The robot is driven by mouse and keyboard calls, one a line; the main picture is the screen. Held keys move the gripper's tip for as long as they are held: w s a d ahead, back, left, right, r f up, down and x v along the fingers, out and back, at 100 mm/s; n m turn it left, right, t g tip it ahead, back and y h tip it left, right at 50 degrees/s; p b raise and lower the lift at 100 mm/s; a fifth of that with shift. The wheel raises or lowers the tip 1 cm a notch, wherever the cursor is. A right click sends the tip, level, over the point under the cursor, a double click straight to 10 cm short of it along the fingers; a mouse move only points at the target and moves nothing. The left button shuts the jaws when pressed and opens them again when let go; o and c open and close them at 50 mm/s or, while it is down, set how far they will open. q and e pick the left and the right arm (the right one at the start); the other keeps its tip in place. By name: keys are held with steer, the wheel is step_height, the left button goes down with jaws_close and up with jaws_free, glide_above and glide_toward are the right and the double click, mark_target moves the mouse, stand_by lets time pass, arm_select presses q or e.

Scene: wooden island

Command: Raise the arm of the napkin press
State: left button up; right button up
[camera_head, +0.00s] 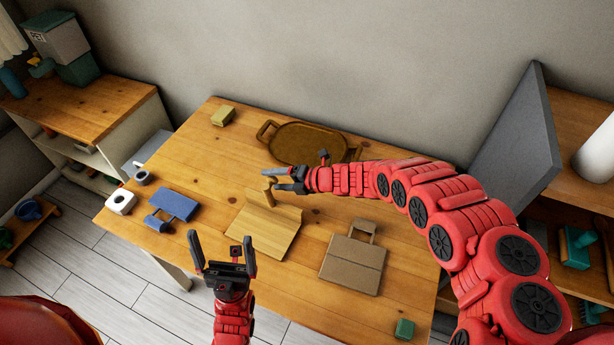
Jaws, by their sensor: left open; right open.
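A light wooden piece that looks like the napkin press (262,232) lies near the middle of the wooden table. A short wooden arm (268,194) sticks up at its back left. My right gripper (270,180) is open, with its fingers pointing left at the top of this arm. I cannot tell whether they touch it. My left gripper (222,240) is open and empty at the table's front edge, in front and to the left of the press, with its fingers pointing up the picture.
A blue holder (175,204) lies to the left and a brown hinged piece (352,262) to the right. A brown tray (305,142) lies behind. A yellow block (223,115), white item (120,202) and green block (405,329) sit near the edges.

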steer(key=p+v, duration=0.2)
steer(key=v, duration=1.1)
steer(key=shift+p, duration=0.35)
